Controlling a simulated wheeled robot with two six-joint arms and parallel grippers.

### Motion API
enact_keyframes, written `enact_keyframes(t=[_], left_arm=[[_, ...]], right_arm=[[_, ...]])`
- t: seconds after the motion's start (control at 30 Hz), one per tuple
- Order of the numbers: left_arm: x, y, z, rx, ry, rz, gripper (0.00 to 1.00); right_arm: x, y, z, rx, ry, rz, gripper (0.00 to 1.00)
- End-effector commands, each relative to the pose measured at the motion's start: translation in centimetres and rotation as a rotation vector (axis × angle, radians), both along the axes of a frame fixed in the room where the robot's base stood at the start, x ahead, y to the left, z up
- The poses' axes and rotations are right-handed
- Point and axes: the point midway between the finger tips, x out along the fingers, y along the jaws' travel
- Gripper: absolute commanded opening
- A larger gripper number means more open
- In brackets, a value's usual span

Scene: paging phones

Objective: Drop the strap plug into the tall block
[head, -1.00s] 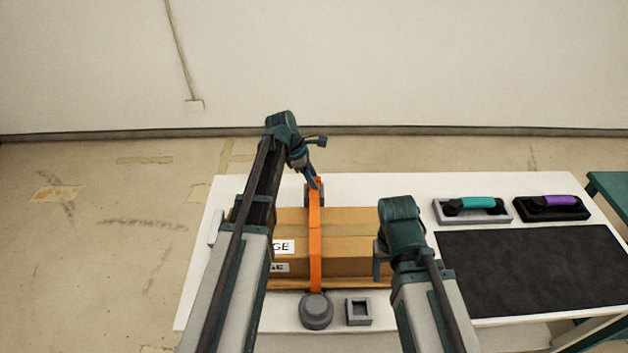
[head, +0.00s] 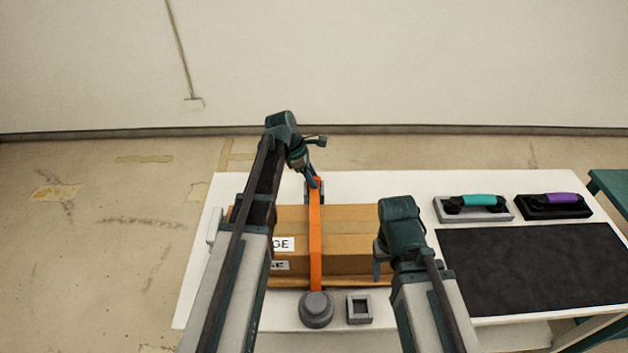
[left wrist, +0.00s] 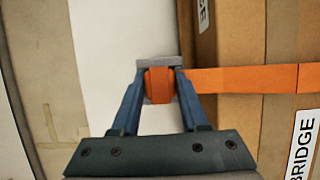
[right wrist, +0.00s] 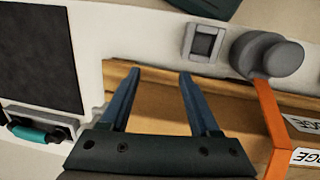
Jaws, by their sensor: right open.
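The orange strap (head: 315,240) runs over the cardboard box (head: 345,225) from a round grey reel (head: 316,310) on the near side to the far side. My left gripper (left wrist: 160,80) is shut on the strap's orange end, the plug (left wrist: 159,88), beyond the box. A grey block (left wrist: 158,63) lies directly under and around the plug in the left wrist view; I cannot tell whether the plug is inside it. In the head view this block (head: 307,194) is partly hidden by the gripper (head: 314,184). My right gripper (right wrist: 157,75) is open and empty over the box's right end.
A small square grey block with a recess (head: 368,310) stands right of the reel. A black mat (head: 530,265) and two handled tools, teal (head: 480,200) and purple (head: 560,199), lie on the right of the white table (head: 400,185).

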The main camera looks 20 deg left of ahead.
Motion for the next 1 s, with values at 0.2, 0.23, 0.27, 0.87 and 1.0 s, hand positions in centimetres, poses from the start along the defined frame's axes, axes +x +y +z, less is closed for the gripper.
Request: enact_keyframes(t=[0.2, 0.23, 0.27, 0.87, 1.0], left_arm=[[0.0, 0.0, 0.0, 0.0, 0.0, 0.0, 0.56], [0.0, 0.0, 0.0, 0.0, 0.0, 0.0, 0.56], [0.0, 0.0, 0.0, 0.0, 0.0, 0.0, 0.56], [-0.3, 1.2, 3.3, 0.0, 0.0, 0.0, 0.56], [-0.5, 1.6, 4.3, 0.0, 0.0, 0.001, 0.56]], right_arm=[[0.0, 0.0, 0.0, 0.0, 0.0, 0.0, 0.62], [0.0, 0.0, 0.0, 0.0, 0.0, 0.0, 0.62], [0.0, 0.0, 0.0, 0.0, 0.0, 0.0, 0.62], [0.0, 0.0, 3.3, 0.0, 0.0, 0.001, 0.62], [0.0, 0.0, 4.3, 0.0, 0.0, 0.001, 0.62]])
